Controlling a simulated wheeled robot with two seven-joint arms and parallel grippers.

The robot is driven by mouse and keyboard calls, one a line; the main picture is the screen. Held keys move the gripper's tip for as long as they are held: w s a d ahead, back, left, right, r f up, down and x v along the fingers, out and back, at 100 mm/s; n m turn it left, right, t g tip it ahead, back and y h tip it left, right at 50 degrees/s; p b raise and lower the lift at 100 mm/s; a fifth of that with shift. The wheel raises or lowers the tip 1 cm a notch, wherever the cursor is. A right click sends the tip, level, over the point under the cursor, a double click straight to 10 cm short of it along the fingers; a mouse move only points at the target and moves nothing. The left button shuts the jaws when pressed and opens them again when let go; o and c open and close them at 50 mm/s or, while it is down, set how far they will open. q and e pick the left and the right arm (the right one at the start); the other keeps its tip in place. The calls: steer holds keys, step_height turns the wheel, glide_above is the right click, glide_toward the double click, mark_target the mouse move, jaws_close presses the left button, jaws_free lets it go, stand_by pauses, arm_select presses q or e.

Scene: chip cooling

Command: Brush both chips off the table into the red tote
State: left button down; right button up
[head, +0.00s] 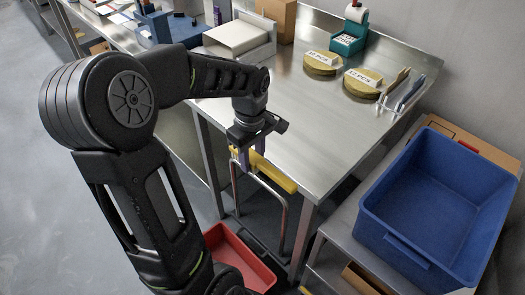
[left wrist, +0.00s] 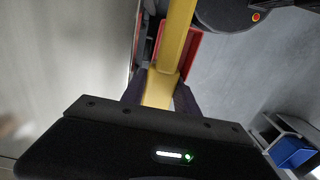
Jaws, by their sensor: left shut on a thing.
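My left gripper (head: 243,155) is at the front edge of the metal table (head: 310,130), shut on a yellow-handled tool (head: 275,175), which appears to be the brush. In the left wrist view the yellow handle (left wrist: 175,45) runs up from between the fingers; its bristles are not clearly seen. The red tote (head: 257,270) is on the floor below the table's front edge, partly hidden by my left arm. A red strip of it shows in the left wrist view (left wrist: 190,50). I cannot make out the two chips on the table. My right gripper is not in view.
A blue bin (head: 405,250) stands on a lower shelf at right. The table's middle is clear.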

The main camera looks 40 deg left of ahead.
arm_select(q)
step_height(320, 180, up, 4)
steer(key=p, duration=0.3)
steer(key=shift+s+f, duration=0.1)
steer(key=shift+f, duration=0.05)
steer(key=shift+r+p, duration=0.7)
steer(key=shift+r, duration=0.3)
